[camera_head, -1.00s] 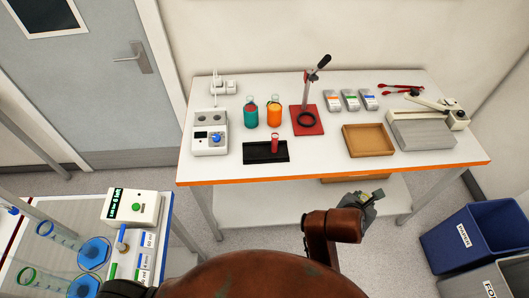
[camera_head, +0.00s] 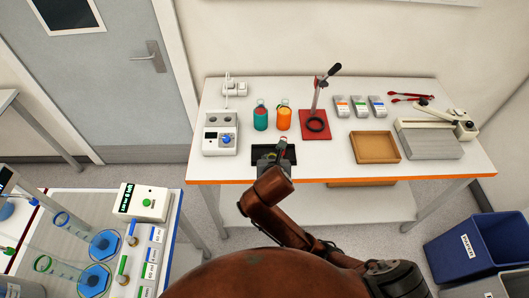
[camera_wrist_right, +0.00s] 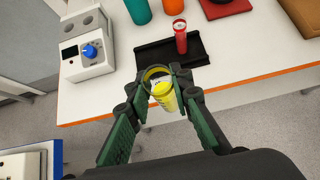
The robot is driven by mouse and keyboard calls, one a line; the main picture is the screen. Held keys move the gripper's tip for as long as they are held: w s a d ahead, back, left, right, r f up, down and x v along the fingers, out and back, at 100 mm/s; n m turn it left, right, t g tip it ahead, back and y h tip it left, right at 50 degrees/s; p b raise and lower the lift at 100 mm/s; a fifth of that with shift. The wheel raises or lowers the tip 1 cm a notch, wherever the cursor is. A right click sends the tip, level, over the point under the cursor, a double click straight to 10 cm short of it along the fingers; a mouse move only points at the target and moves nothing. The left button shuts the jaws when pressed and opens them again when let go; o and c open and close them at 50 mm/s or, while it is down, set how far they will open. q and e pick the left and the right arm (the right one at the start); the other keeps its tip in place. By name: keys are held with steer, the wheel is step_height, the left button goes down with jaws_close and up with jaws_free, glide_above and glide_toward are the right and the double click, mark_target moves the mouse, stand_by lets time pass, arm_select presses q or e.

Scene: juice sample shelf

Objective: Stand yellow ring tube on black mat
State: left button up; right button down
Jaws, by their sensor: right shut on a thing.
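The yellow ring tube (camera_wrist_right: 163,95) is held between the green-padded fingers of my right gripper (camera_wrist_right: 166,86) in the right wrist view. In the head view my right gripper (camera_head: 274,156) is at the table's front edge, in front of the black mat (camera_head: 291,153), and covers part of it. The black mat also shows in the right wrist view (camera_wrist_right: 150,55), beyond the held tube. A red tube (camera_wrist_right: 180,40) stands upright on its right part. I cannot tell the height of the held tube above the table. My left gripper is out of view.
A white device with a blue knob (camera_head: 222,138) stands left of the mat. Teal (camera_head: 260,119) and orange (camera_head: 284,120) bottles stand behind it.

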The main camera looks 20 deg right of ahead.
steer(key=w+a+r+n+y+p, duration=0.2)
steer(key=w+r+n+y+p, duration=0.1)
steer(key=w+n+p, duration=0.15)
steer(key=shift+y, duration=0.4)
steer(key=w+d+f+p, duration=0.1)
steer(key=w+f+p, duration=0.1)
steer(key=w+f, duration=0.2)
steer(key=w+d+f+p, duration=0.2)
steer(key=w+f, duration=0.2)
steer(key=f, duration=0.1)
steer(key=w+d+f+p, duration=0.1)
steer(key=w+f+p, duration=0.1)
steer(key=w+f, duration=0.3)
steer(key=shift+d+f+p, duration=0.3)
steer(key=shift+d, duration=0.1)
steer(key=shift+f, duration=0.2)
steer(key=c, duration=1.7)
jaws_free()
steer(key=shift+c, duration=0.2)
